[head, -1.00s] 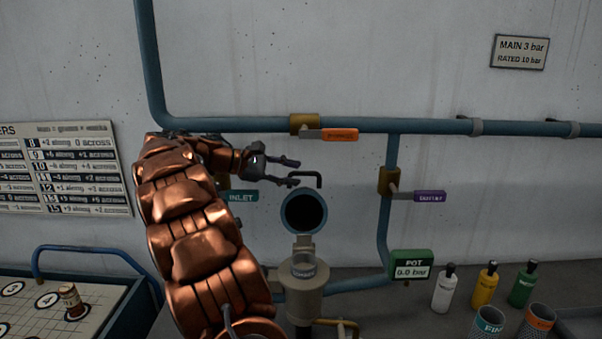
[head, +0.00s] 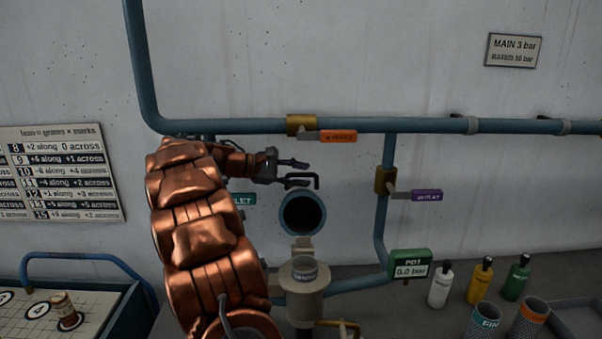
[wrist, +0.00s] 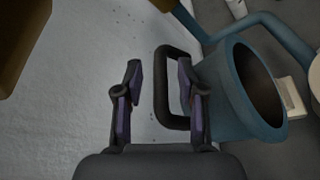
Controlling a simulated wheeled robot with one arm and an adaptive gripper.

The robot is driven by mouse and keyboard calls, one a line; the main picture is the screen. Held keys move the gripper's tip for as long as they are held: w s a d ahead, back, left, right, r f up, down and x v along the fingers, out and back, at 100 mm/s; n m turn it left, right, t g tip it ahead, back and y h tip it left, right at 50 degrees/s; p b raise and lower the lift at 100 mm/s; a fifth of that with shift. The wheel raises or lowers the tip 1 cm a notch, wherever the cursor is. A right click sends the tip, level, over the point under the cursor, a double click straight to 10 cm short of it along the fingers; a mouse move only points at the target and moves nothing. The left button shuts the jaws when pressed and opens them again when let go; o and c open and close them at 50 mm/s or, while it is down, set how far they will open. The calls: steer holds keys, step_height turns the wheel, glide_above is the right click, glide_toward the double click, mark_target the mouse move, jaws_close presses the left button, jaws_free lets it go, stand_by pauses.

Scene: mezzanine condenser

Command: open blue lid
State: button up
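The blue lid (head: 323,215) stands upright on its hinge above the pale pot (head: 303,290), its dark hollow inside facing me. Its black handle (head: 316,181) sticks out at the top. My gripper (head: 304,174) is at the handle, coming from the left. In the wrist view my gripper (wrist: 158,80) is open, and one bar of the handle (wrist: 161,90) shows between the fingers. The right finger overlaps the handle's loop. I cannot tell whether a finger touches it. The lid (wrist: 212,95) is to the right there.
Blue pipes with an orange-tagged valve (head: 337,136) and a purple-tagged valve (head: 427,195) run behind and right of the lid. A green gauge (head: 410,264) reads 0.0 bar. Several bottles and cups stand at right; a gridded tray (head: 95,305) is at left.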

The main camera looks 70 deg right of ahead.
steer(key=shift+s+d+f, duration=0.15)
steer(key=shift+s+d, duration=0.05)
steer(key=shift+s, duration=0.05)
steer(key=shift+c, duration=0.2)
jaws_close()
stand_by(0.4)
